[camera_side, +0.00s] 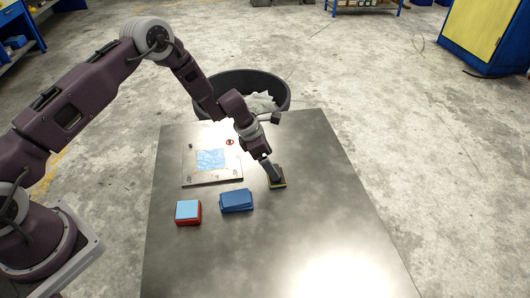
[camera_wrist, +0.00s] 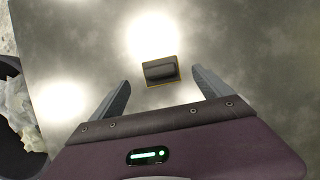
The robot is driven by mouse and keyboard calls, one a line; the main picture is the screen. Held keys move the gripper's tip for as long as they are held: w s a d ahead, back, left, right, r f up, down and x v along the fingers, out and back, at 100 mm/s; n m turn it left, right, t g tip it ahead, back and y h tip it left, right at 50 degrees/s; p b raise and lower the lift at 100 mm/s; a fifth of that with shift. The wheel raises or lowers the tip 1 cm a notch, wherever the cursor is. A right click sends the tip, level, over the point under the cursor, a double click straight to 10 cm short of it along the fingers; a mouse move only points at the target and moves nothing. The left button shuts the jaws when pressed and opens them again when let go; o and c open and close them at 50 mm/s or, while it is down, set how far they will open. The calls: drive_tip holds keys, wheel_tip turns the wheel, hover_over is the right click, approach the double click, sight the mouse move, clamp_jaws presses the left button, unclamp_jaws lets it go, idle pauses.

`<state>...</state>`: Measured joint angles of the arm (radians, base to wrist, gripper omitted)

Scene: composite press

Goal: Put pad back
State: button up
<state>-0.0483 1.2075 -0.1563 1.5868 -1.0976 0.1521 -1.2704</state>
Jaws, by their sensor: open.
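The pad is a small dark block with a handle-like raised top and a yellow edge (camera_side: 278,183). It rests on the metal table, to the right of the square plate. In the wrist view the pad (camera_wrist: 160,71) lies beyond and between the two finger tips, with clear space on both sides. My gripper (camera_side: 269,170) is right above the pad in the side view; the wrist view shows its fingers (camera_wrist: 161,78) spread wide with nothing between them. Whether the fingers touch the pad cannot be told.
A square plate (camera_side: 196,178) with a light blue sheet (camera_side: 211,160) lies left of the pad. A blue stack (camera_side: 237,201) and a light blue and red block (camera_side: 188,212) sit in front. A black bin (camera_side: 281,89) stands behind the table (camera_side: 310,215). The table's right side is clear.

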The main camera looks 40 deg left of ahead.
drive_tip(key=s+r+m, duration=0.4)
drive_tip(key=r, duration=0.6)
drive_tip(key=s+d+r+m+t, duration=0.1)
drive_tip(key=s+r+m, duration=0.35)
drive_tip(key=r, duration=0.65)
drive_tip(key=s+r+m, duration=0.4)
drive_tip(key=r+m, duration=0.1)
drive_tip(key=r, duration=0.5)
drive_tip(key=s+a+r+m, duration=0.1)
drive_tip(key=s+r+m, duration=0.2)
drive_tip(key=s, duration=0.4)
drive_tip(key=s+a+r+m, duration=0.1)
drive_tip(key=s+r+m, duration=0.25)
drive_tip(key=s, duration=0.25)
drive_tip(key=s+a+f+m+t+y, duration=0.1)
drive_tip(key=s+a+m+y, duration=0.2)
drive_tip(key=s, duration=1)
drive_tip(key=a+m, duration=0.2)
drive_tip(key=m, duration=0.2)
drive_tip(key=shift+s+f, duration=0.15)
drive_tip(key=shift+s, duration=0.1)
